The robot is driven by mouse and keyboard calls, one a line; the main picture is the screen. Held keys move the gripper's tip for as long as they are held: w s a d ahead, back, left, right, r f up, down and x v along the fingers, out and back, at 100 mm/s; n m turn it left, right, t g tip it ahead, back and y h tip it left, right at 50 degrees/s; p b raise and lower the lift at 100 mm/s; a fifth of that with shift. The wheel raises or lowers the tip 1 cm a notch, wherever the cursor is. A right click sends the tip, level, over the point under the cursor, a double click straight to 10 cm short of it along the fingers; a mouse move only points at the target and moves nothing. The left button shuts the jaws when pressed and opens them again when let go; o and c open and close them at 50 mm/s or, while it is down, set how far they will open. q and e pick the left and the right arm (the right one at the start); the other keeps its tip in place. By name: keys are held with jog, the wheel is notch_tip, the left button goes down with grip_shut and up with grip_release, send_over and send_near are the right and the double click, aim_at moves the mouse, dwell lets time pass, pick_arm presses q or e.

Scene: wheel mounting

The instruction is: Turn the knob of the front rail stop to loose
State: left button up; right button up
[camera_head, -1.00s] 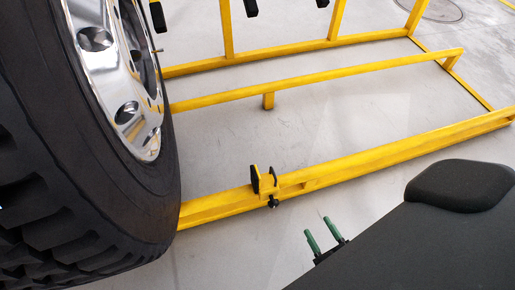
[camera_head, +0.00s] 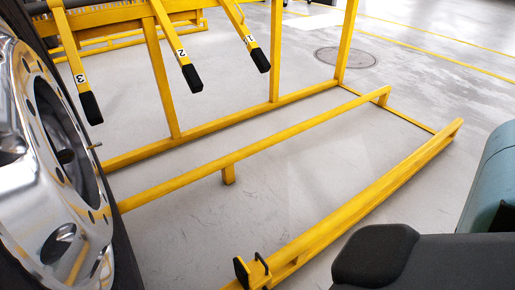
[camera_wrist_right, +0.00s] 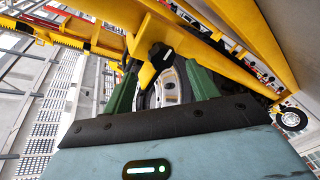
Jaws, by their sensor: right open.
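The front rail stop (camera_head: 242,271) is a small yellow bracket with a black pad, on the near yellow rail at the bottom edge of the head view. Its lower part is cut off there. In the right wrist view a black knob (camera_wrist_right: 160,55) sits on a yellow part, ahead of and between the green fingers. My right gripper (camera_wrist_right: 162,70) is open, with a finger on either side of the knob's line and nothing visibly held. I cannot tell how far the knob is from the fingertips. The head view does not show the right fingers. My left gripper is not in view.
A large wheel (camera_head: 62,160) with a chrome rim stands at the left. The yellow rail (camera_head: 360,205) runs to the back right. Yellow arms with black ends, one of them arm 2 (camera_head: 190,76), hang above the frame. Bare grey floor lies between the rails.

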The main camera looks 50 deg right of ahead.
jog(key=w, duration=0.4)
jog(key=shift+w+a+b, duration=0.2)
jog(key=shift+w+b, duration=0.05)
jog(key=shift+b, duration=0.05)
jog(key=shift+d, duration=0.1)
jog(key=c, duration=1)
